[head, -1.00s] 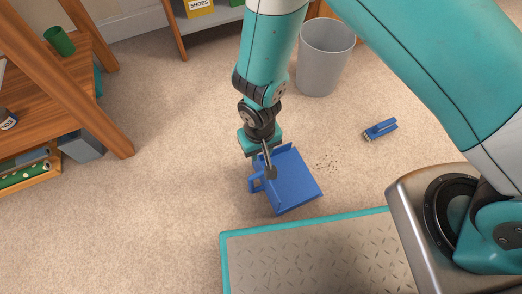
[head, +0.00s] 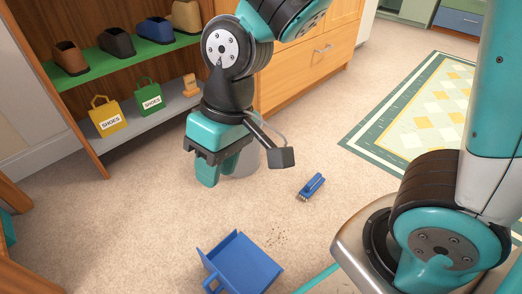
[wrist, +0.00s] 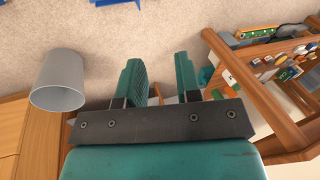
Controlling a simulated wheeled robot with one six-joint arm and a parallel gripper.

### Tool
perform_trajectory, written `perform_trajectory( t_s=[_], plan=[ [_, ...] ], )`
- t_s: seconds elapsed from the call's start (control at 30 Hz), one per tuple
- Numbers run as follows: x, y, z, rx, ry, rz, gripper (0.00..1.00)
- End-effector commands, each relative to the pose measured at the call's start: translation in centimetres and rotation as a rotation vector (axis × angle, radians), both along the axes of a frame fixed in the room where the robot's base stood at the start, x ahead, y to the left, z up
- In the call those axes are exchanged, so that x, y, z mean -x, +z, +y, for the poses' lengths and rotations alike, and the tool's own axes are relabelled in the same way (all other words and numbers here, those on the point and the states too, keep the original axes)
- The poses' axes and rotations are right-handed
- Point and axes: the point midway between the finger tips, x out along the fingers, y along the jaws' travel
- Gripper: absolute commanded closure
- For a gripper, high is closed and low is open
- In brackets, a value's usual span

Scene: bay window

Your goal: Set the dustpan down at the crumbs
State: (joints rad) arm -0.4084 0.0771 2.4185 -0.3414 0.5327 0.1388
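The blue dustpan (head: 245,264) lies on the carpet at the bottom of the head view, its handle to the left. Dark crumbs (head: 276,238) are scattered on the carpet just beyond its right edge, beside it and not visibly in it. My gripper (head: 220,172) is raised above the floor, apart from the dustpan and empty. In the wrist view my gripper (wrist: 158,78) shows two teal fingers with a clear gap between them. A bit of the dustpan (wrist: 118,2) shows at the top edge of the wrist view.
A blue brush (head: 312,186) lies on the carpet right of my gripper. A grey bin (wrist: 57,82) is mostly hidden behind my gripper in the head view. A shoe shelf (head: 150,110) stands at the back left, and a patterned rug (head: 425,110) lies at the right.

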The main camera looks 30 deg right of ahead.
Motion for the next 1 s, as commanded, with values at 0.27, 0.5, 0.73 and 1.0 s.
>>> perform_trajectory(
  t_s=[0.27,0.5,0.73,1.0],
  plan=[
    [5.9,5.8,-3.4,-0.06,0.122,-0.08,0.68],
    [6.8,6.3,-4.1,-0.064,0.144,-0.088,0.68],
    [6.7,6.3,-4.1,-0.064,0.143,-0.088,0.68],
    [6.7,6.3,-4.0,-0.065,0.142,-0.089,0.68]
  ],
)
